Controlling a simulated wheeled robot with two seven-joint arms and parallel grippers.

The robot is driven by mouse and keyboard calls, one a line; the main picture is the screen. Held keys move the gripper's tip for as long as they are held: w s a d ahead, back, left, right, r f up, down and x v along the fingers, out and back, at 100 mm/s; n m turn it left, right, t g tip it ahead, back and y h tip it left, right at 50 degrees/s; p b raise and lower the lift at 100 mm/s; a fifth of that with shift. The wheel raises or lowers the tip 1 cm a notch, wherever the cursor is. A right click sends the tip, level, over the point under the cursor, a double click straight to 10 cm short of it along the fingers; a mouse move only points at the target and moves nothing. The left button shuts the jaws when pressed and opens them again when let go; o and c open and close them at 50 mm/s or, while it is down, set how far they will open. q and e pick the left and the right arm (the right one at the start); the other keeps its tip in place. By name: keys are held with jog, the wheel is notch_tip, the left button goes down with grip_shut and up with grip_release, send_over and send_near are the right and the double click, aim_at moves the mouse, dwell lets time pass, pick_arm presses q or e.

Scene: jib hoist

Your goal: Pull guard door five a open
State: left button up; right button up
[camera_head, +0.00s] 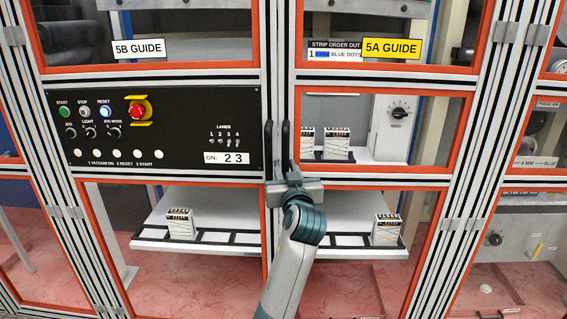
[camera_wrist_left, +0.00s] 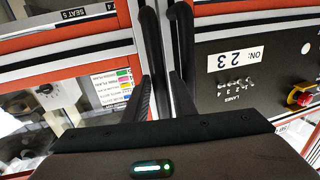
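Guard door 5A, marked by the yellow "5A GUIDE" label (camera_head: 391,47), is an orange-edged clear panel door right of centre in the head view. It looks closed, level with its neighbour. Its black upright handle (camera_head: 286,140) stands close beside the 5B door's handle (camera_head: 268,150). My left gripper (camera_head: 287,172) is at the lower part of the 5A handle. In the left wrist view, which is turned over, the 5A handle (camera_wrist_left: 152,50) runs down between my dark fingers (camera_wrist_left: 160,98). I cannot tell whether they press on it. My right gripper is not in view.
The 5B door (camera_head: 138,48) is on the left, with a black control panel (camera_head: 180,120) bearing a red stop button (camera_head: 137,111). Behind the clear panels are a grey shelf (camera_head: 345,252) with small striped boxes and a dial (camera_head: 399,112). Striped metal posts (camera_head: 466,160) frame the doors.

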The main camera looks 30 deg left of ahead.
pick_arm(q)
jog(key=shift+w+a, duration=0.1)
jog(key=shift+r, duration=0.1)
jog(key=shift+c, duration=0.3)
grip_shut()
